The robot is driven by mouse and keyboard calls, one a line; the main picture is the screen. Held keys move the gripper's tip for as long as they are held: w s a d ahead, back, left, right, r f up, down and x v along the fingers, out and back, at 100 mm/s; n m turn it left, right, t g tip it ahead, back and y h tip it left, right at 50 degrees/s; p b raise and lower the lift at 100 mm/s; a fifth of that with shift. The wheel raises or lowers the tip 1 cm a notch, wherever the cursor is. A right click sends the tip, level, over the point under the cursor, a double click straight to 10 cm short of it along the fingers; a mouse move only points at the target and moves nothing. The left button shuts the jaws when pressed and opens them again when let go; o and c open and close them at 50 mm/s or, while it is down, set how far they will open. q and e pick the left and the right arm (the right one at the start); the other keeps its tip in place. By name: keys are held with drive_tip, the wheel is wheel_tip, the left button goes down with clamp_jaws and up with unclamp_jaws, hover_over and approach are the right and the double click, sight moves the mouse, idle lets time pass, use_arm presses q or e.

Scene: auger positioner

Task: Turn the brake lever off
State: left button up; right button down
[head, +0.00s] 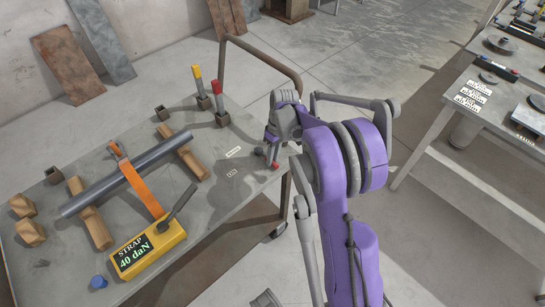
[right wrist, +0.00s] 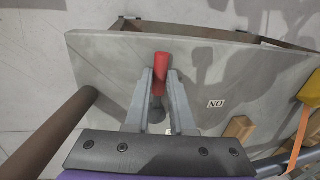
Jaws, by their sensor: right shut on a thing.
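The brake lever is a short bar with a red grip at the near right edge of the grey cart top. Its red end (head: 275,165) shows just below my right gripper (head: 270,145) in the head view. In the right wrist view, the red grip (right wrist: 160,68) lies between the two grey fingers of my right gripper (right wrist: 160,82), which is shut on it. Much of the lever is hidden by the fingers and hand. A small white ON label (right wrist: 216,104) lies on the cart top to the right of the lever in that view. I do not see my left gripper.
The cart top (head: 190,225) carries a grey pipe (head: 125,173) on wooden blocks, an orange strap (head: 141,190) and a yellow box (head: 148,250) reading STRAP 40 daN. Red- and yellow-topped posts stand behind. A brown rail (head: 262,55) rises at the far end. Another table (head: 470,110) stands right.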

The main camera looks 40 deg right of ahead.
drive_tip(key=c, duration=0.8)
unclamp_jaws()
drive_tip(key=shift+o, duration=0.2)
drive_tip(key=shift+r, duration=0.15)
wheel_tip(320, 180, up, 10)
drive_tip(key=d+p, duration=0.1)
drive_tip(key=d, duration=0.1)
drive_tip(key=shift+r, duration=0.2)
drive_tip(key=s+a+r+t+h+p, duration=0.1)
drive_tip(key=s+a+r+p, duration=0.15)
drive_tip(key=a, duration=0.35)
drive_tip(key=s+a+r+t+h+p, duration=0.1)
drive_tip(key=s+a+r, duration=0.2)
drive_tip(key=a, duration=0.3)
drive_tip(key=s+a+t+p, duration=0.3)
drive_tip(key=s+a, duration=0.7)
drive_tip(key=a, duration=0.1)
drive_tip(key=shift+s+r+m+t+p, duration=0.2)
drive_tip(key=shift+r+m+t+p, duration=0.05)
drive_tip(key=shift+m+t+p, duration=0.1)
